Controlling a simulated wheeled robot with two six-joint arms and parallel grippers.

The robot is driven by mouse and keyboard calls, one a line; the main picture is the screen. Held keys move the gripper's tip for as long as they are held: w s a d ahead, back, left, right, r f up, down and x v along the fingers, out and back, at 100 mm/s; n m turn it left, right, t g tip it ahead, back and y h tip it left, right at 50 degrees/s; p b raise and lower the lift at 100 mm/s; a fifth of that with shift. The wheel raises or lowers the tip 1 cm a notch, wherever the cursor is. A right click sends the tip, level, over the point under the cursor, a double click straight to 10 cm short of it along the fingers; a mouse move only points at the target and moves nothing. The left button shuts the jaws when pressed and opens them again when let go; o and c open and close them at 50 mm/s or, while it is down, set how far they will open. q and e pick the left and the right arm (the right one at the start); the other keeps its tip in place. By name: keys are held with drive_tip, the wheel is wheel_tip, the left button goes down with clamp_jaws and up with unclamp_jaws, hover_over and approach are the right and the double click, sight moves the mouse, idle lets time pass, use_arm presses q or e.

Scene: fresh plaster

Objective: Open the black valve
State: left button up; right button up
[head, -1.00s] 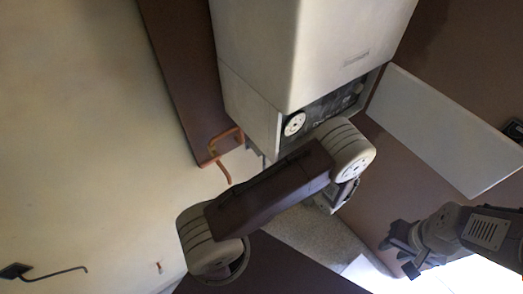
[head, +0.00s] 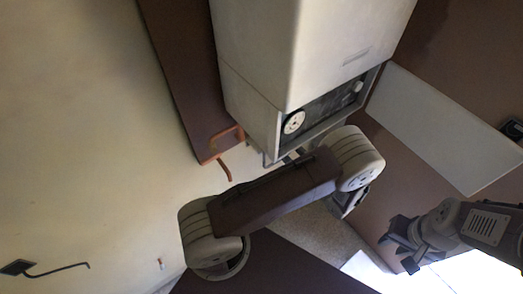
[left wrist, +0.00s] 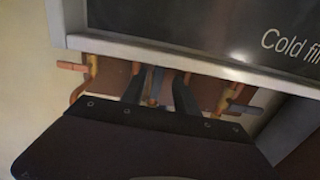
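The black valve cannot be told for certain. In the left wrist view, a narrow dark grey-blue piece and a brass fitting (left wrist: 152,92) show under the boiler, between the dark fingers of my left gripper (left wrist: 160,90). The fingers stand apart, one on each side; whether they touch anything is unclear. An orange-handled valve (left wrist: 72,66) is to the left, and a valve with a blue-grey handle (left wrist: 244,108) is to the right. In the head view, my arm and the boiler hide the left gripper's fingertips. My right gripper (head: 403,245) is at lower right, apart from the boiler, fingers apart and empty.
The white boiler (head: 300,55) hangs above, with a dark control panel (head: 328,107) and a dial. Its white flap (head: 430,130) hangs open to the right. A copper pipe (head: 225,170) comes out below. A hooked rod (head: 55,270) is on the pale wall at lower left.

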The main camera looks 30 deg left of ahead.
use_arm(q)
drive_tip(key=b+v, duration=0.1)
drive_tip(key=v, duration=0.8)
drive_tip(key=shift+a, duration=0.1)
